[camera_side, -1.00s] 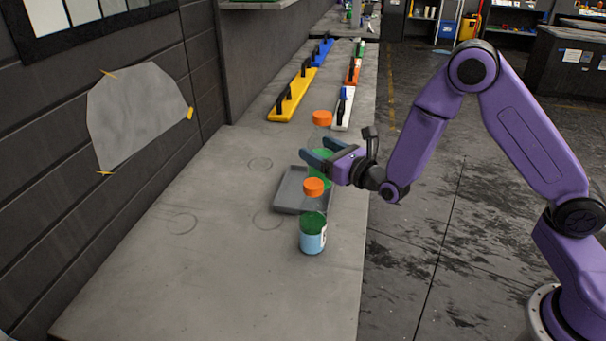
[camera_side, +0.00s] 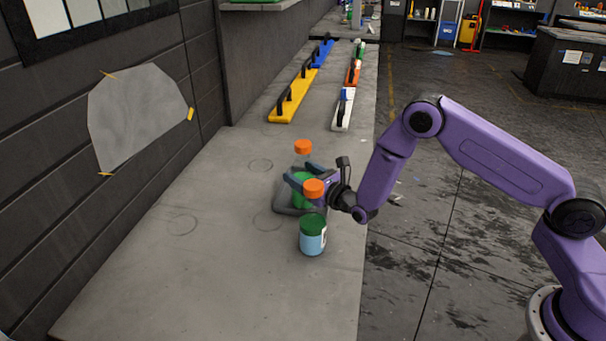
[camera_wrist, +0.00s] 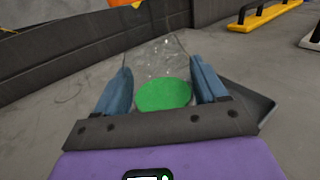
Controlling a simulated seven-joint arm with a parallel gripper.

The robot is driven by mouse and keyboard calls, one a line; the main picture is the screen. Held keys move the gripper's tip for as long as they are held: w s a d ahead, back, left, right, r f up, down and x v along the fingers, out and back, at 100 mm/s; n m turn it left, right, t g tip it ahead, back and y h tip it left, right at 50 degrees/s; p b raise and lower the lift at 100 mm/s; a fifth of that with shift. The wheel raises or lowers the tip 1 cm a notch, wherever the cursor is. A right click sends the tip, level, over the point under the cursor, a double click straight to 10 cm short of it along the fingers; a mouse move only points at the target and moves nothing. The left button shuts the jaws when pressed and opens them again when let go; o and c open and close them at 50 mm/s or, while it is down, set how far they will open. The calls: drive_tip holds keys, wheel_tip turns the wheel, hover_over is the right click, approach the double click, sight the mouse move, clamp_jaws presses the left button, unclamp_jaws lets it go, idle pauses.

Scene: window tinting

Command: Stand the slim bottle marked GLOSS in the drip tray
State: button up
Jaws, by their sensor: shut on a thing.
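My gripper (camera_side: 299,172) is shut on a clear bottle with green liquid (camera_side: 302,192) and an orange cap (camera_side: 303,147). The bottle looks upright, over or in the grey drip tray (camera_side: 284,209); I cannot tell whether its base touches the tray. In the wrist view the clear bottle (camera_wrist: 160,60) is between my two fingers, with a green disc of liquid inside, and the tray (camera_wrist: 252,100) shows at the right. No GLOSS marking is readable on it. A second orange-capped bottle (camera_side: 312,240), with green liquid and a light blue label, stands in front of the tray.
The second bottle stands close to my gripper and partly hides it and the tray. Yellow (camera_side: 293,97) and white (camera_side: 343,110) handled tools lie farther back. The bench (camera_side: 210,265) is clear at the left and front. A wall runs along the left.

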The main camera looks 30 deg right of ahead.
sight(308, 153)
drive_tip(key=shift+f, duration=0.1)
drive_tip(key=o, duration=1.2)
drive_tip(key=s+r, duration=0.1)
drive_tip(key=r, duration=0.1)
drive_tip(key=s+r, duration=0.2)
drive_tip(key=s+d+r, duration=0.1)
drive_tip(key=r, duration=0.1)
drive_tip(key=shift+s, duration=0.4)
drive_tip(key=shift+r, duration=0.65)
